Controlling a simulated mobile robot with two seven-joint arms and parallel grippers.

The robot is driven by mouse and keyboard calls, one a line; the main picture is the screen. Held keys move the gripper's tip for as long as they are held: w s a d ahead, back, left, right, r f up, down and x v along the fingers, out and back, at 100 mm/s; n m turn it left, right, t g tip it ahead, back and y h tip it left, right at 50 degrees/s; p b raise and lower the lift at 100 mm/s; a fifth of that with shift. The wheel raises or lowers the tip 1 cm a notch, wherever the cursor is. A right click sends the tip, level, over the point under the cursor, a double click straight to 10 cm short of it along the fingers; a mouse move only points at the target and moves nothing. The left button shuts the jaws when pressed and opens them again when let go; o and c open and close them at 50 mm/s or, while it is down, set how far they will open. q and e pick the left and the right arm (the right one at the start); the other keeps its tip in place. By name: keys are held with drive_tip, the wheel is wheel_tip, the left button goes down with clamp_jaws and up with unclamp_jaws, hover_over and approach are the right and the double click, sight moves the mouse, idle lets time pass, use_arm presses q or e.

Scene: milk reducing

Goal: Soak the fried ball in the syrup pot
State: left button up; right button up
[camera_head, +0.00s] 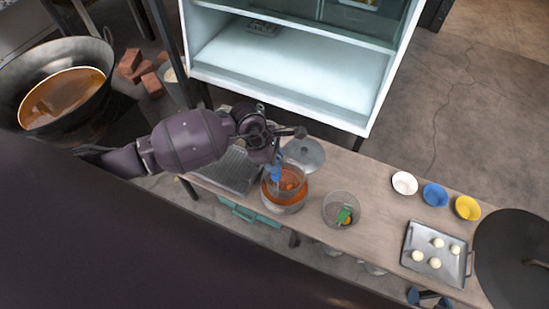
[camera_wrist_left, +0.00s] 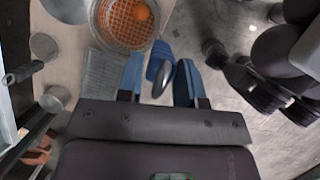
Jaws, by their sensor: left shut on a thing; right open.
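The syrup pot (camera_head: 284,207) stands on the long wooden table, with orange syrup in it. A wire-mesh strainer sits in the pot's mouth; its mesh shows over orange in the left wrist view (camera_wrist_left: 122,22). A round orange fried ball (camera_wrist_left: 141,11) lies in the mesh. My left gripper (camera_head: 277,163) is above the pot's back edge, shut on the strainer's blue handle (camera_wrist_left: 158,62). How deep the ball sits in the syrup is unclear. My right gripper (camera_head: 428,297) is open and empty at the bottom edge, near the tray; only its fingertips show.
A metal lid (camera_head: 304,151) lies behind. White, blue (camera_head: 435,194) and yellow bowls and a tray (camera_head: 429,269) of pale balls are farther right. A large wok (camera_head: 20,85) is at left.

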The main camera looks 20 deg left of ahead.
use_arm(q)
drive_tip(key=shift+w+r, duration=0.1)
drive_tip(key=shift+r, duration=0.05)
use_arm(e)
drive_tip(key=shift+a, duration=0.1)
use_arm(q)
drive_tip(key=shift+r+p, duration=0.45)
drive_tip(key=shift+r, duration=0.25)
drive_tip(key=shift+r+p, duration=0.5)
drive_tip(key=shift+r, duration=0.35)
drive_tip(key=shift+f, duration=0.15)
use_arm(e)
drive_tip(key=r, duration=0.1)
drive_tip(key=w+r, duration=0.1)
drive_tip(key=r, duration=0.1)
drive_tip(key=shift+d+t, duration=0.2)
drive_tip(key=shift+t, duration=0.1)
